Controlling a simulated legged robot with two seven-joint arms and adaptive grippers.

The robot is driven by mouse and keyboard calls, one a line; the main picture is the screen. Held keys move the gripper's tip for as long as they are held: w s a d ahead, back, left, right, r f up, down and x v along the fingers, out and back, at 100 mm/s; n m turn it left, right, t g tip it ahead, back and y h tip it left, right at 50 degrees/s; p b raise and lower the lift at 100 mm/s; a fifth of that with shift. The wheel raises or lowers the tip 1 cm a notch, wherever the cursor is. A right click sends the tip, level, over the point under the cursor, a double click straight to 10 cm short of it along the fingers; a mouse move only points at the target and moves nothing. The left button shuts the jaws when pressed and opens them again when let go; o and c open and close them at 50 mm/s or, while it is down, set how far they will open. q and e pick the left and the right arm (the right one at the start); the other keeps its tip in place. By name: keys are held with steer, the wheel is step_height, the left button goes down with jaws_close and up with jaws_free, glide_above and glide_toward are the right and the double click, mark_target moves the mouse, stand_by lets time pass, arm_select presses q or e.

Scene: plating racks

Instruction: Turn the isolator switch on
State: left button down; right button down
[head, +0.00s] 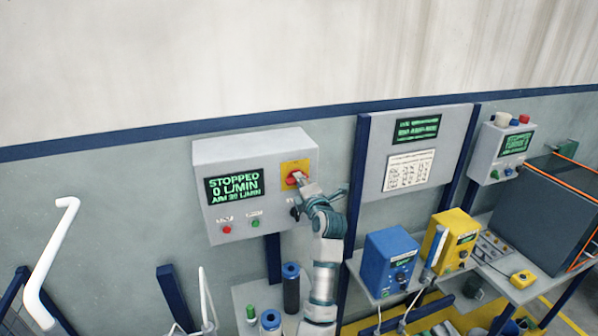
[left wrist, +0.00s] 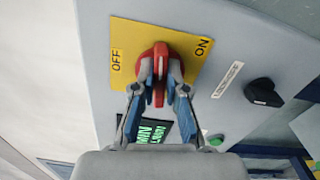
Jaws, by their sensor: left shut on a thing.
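The isolator switch is a red knob (left wrist: 160,62) on a yellow plate (left wrist: 125,42) marked OFF and ON. In the head view the yellow plate (head: 295,166) is at the upper right of a grey control box (head: 240,150), with the red knob (head: 292,179) partly hidden. My left gripper (head: 300,183) is at the knob, and in the left wrist view its fingers (left wrist: 160,85) are shut on the knob's red handle from both sides. The box's screen (head: 235,185) reads STOPPED, 0 L/MIN. My right gripper is not in view.
Below the screen are a red button (head: 227,229) and a green button (head: 254,224). A black knob (left wrist: 263,92) sits beside the switch. To the right are a panel with a notice (head: 409,170), a blue box (head: 389,262) and a yellow box (head: 452,241).

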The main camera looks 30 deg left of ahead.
arm_select(q)
steer(key=m+p, duration=0.1)
steer(key=f+m+p, duration=0.1)
steer(key=shift+w+d+p, duration=0.1)
steer(key=shift+p, duration=0.3)
stand_by(0.3)
steer(key=c, duration=1.2)
jaws_free()
steer(key=v, duration=1.2)
steer(key=shift+d+r, duration=0.15)
steer(key=shift+d, duration=0.2)
steer(key=shift+w+a, duration=0.1)
steer(key=shift+a, duration=0.1)
